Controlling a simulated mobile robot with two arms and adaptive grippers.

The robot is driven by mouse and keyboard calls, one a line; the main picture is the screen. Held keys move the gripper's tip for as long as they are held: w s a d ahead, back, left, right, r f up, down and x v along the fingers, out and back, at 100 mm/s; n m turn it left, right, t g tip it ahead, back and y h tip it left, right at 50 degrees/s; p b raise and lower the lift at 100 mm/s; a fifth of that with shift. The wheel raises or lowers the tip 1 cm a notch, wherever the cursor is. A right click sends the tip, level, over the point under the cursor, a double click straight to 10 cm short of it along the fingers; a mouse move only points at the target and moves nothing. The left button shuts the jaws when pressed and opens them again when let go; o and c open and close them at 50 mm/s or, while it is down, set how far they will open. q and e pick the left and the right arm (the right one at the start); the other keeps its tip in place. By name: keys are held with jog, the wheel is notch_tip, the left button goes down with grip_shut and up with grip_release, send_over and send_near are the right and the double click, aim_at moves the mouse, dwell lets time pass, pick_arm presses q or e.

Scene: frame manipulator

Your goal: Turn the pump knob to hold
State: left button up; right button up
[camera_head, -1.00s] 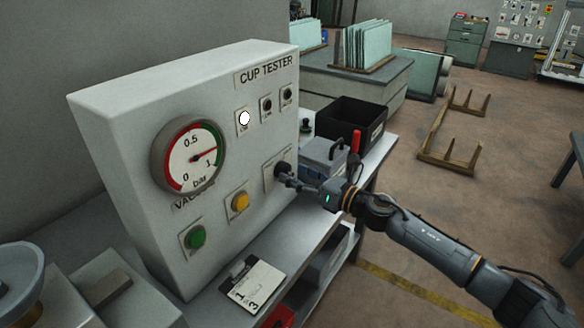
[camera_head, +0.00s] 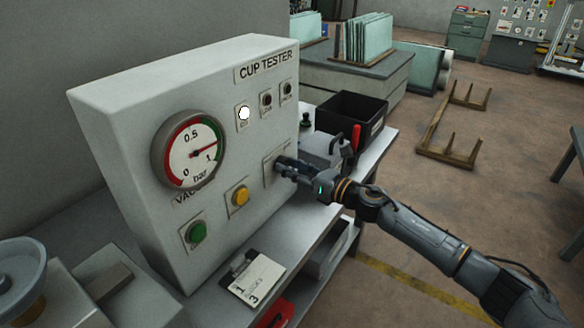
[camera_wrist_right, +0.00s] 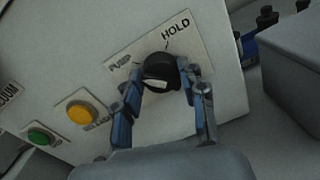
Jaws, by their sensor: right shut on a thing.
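The black pump knob (camera_wrist_right: 160,70) sits on a pale plate on the white CUP TESTER panel (camera_head: 150,90). The plate (camera_wrist_right: 190,38) reads HOLD at its upper right and what looks like PUMP at its left. A white mark shows on the knob's lower face; I cannot tell which label the knob points to. My right gripper (camera_wrist_right: 163,98) has a blue-grey finger on each side of the knob and is shut on it. In the head view my right gripper (camera_head: 284,167) hides the knob. My left gripper is not in view.
The vacuum gauge (camera_head: 188,152) has its needle near 1. A white lamp (camera_head: 244,114) is lit. A yellow button (camera_head: 240,197) and a green button (camera_head: 196,232) are left of the knob. A black bin (camera_head: 350,118) and a grey box (camera_head: 318,150) stand near the right arm.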

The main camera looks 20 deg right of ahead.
jog(key=shift+r+m, duration=0.1)
jog(key=shift+m, duration=0.2)
jog(key=m+p, duration=0.4)
jog(key=m, duration=0.4)
jog(key=m+g+p, duration=0.1)
jog(key=m+p, duration=0.3)
jog(key=m, duration=0.4)
jog(key=shift+w+d+f+m, duration=0.15)
jog(key=shift+d+f+m, duration=0.05)
jog(key=shift+m, duration=0.1)
dwell(0.4)
jog(key=o, duration=1.2)
jog(key=shift+c, duration=0.2)
